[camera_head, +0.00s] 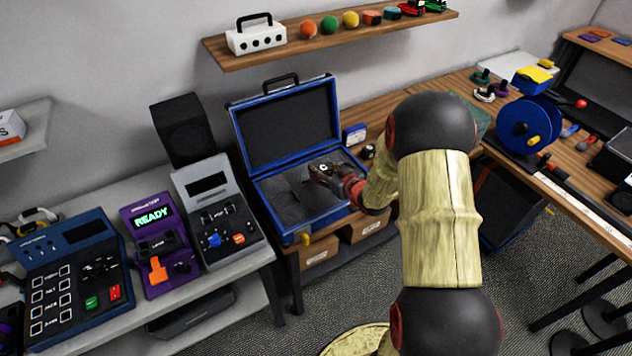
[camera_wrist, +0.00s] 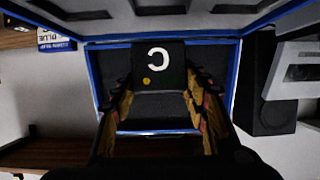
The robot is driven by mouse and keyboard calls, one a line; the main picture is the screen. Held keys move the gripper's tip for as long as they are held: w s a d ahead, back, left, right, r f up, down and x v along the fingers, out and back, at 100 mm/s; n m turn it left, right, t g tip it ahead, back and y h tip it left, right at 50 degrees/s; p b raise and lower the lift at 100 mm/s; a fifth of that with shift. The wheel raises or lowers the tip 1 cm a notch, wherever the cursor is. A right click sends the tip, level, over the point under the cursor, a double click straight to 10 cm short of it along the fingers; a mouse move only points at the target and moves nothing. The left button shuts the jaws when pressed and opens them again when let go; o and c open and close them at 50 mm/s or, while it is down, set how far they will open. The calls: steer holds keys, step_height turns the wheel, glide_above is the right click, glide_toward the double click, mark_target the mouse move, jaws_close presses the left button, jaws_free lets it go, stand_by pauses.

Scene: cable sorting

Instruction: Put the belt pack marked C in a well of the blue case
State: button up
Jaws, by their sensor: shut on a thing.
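The black belt pack marked C (camera_head: 323,167) is held in my gripper (camera_head: 327,174), over the base of the open blue case (camera_head: 263,203). In the wrist view the pack (camera_wrist: 160,72) shows a white C and a small yellow dot between my fingers (camera_wrist: 158,92). The case's blue-rimmed lid (camera_head: 286,122) stands up behind; it also shows behind the pack in the wrist view (camera_wrist: 234,78). The case's grey foam (camera_head: 283,198) has recessed wells, partly hidden by my gripper and arm. I cannot tell how high the pack is above the foam.
A grey tester (camera_head: 219,212) and black speaker (camera_head: 183,130) stand left of the case. A blue-and-white box (camera_head: 354,134) and a small black item (camera_head: 368,151) lie to its right. A wooden shelf (camera_head: 335,40) hangs above the lid. A cable reel (camera_head: 527,126) stands farther right.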

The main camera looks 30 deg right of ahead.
steer(key=w+f, duration=0.2)
steer(key=f, duration=0.1)
steer(key=w+f, duration=0.1)
steer(key=shift+w+a+f+b, duration=0.15)
steer(key=shift+a+b, duration=0.15)
steer(key=shift+b, duration=0.1)
steer(key=shift+w+f+b, duration=0.15)
steer(key=shift+f+b, duration=0.1)
steer(key=shift+f, duration=0.65)
steer(key=shift+w+f+b, duration=0.1)
steer(key=shift+f+b, duration=0.1)
steer(key=shift+f, duration=0.65)
steer(key=shift+f, duration=0.2)
steer(key=o, duration=1.2)
steer(key=shift+o, duration=0.3)
